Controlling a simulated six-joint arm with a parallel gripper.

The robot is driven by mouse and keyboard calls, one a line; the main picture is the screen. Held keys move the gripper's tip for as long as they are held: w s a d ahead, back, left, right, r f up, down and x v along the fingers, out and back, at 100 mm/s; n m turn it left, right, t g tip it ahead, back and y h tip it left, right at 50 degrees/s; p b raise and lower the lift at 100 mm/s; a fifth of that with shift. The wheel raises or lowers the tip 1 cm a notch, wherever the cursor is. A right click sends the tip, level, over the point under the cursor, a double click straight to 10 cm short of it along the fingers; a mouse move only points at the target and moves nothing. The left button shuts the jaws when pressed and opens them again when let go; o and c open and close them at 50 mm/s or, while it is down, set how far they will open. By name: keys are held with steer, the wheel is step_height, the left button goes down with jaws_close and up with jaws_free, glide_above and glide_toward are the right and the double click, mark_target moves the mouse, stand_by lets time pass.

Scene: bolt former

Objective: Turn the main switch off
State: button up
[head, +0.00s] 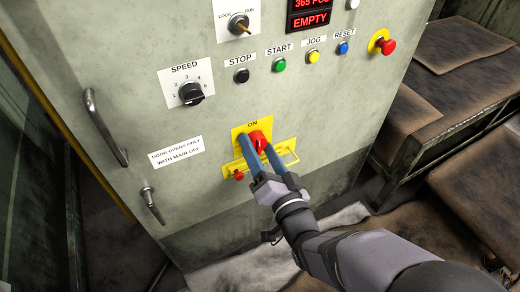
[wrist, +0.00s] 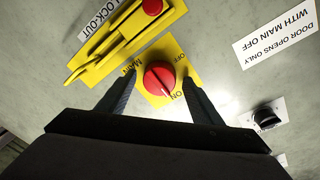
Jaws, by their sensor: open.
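The main switch is a red rotary knob (head: 262,140) on a yellow plate (head: 239,131) on the cabinet front. In the wrist view the red knob (wrist: 158,78) shows a white mark pointing toward the ON label. My gripper (head: 254,139) is open, with its two dark blue fingers reaching to the plate. In the wrist view my gripper (wrist: 159,77) has one finger on each side of the knob. I cannot tell whether the fingers touch it. In the head view the fingers partly hide the knob.
Below the switch is a yellow lock-out bar (head: 286,158) with a small red knob (head: 238,175). To the left are a door handle (head: 106,128) and a latch (head: 152,205). Above are a speed dial (head: 191,94) and a row of buttons. A worktable (head: 440,110) stands at the right.

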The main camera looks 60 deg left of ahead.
steer(key=c, duration=1.1)
steer(key=shift+o, duration=0.2)
steer(key=shift+f+n+b, duration=0.1)
steer(key=shift+n+b, duration=0.2)
steer(key=shift+n, duration=0.1)
steer(key=n+b, duration=0.2)
steer(key=n, duration=0.1)
steer(key=shift+f+n, duration=0.15)
steer(key=shift+n, duration=0.15)
steer(key=n+y+b, duration=0.1)
steer(key=n+b, duration=0.3)
steer(key=n, duration=0.1)
steer(key=shift+n, duration=0.4)
steer(key=n+g+b, duration=0.1)
steer(key=n+b, duration=0.2)
steer(key=n, duration=0.1)
steer(key=shift+w+f+n, duration=0.1)
steer(key=shift+n, duration=0.3)
steer(key=shift+n+g+b, duration=0.4)
steer(key=shift+n+b, duration=0.65)
steer(key=shift+n, duration=1.05)
